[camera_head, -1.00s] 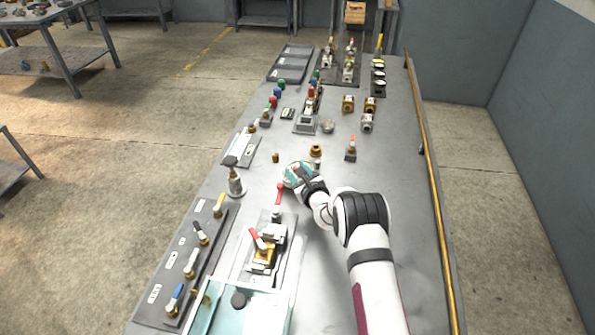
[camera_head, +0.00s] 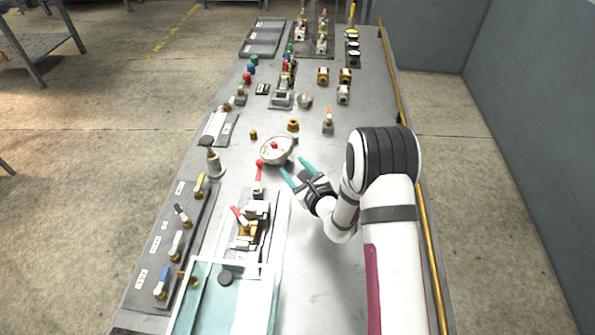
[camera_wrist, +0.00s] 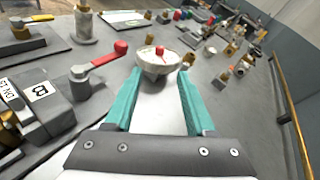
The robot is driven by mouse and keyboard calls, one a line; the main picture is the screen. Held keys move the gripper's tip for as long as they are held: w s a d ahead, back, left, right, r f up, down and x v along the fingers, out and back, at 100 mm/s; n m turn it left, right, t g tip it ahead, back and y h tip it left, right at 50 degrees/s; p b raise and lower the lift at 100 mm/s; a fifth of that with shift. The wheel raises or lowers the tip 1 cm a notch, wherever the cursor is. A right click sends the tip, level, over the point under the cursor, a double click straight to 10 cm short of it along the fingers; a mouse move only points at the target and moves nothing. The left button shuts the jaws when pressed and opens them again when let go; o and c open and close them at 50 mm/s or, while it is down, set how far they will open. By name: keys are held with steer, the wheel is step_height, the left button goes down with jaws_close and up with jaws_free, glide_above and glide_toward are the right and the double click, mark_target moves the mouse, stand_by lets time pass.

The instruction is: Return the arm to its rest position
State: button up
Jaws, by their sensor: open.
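My gripper (camera_head: 299,171) has two teal fingers and is open and empty, with its arm reaching in from the lower right of the head view. It is just above the grey table (camera_head: 318,235), short of a white round bowl-like part (camera_head: 277,152) with a red knob on it. In the wrist view the fingers (camera_wrist: 158,100) stand apart, and the white part (camera_wrist: 158,64) shows beyond and between their tips. I cannot tell from the wrist view whether a fingertip touches it.
A red-handled valve (camera_head: 259,172) stands left of the gripper. A board with several lever valves (camera_head: 170,240) lies at the left edge. Brass fittings (camera_head: 323,75) stand farther back.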

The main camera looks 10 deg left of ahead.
steer(key=shift+v, duration=0.85)
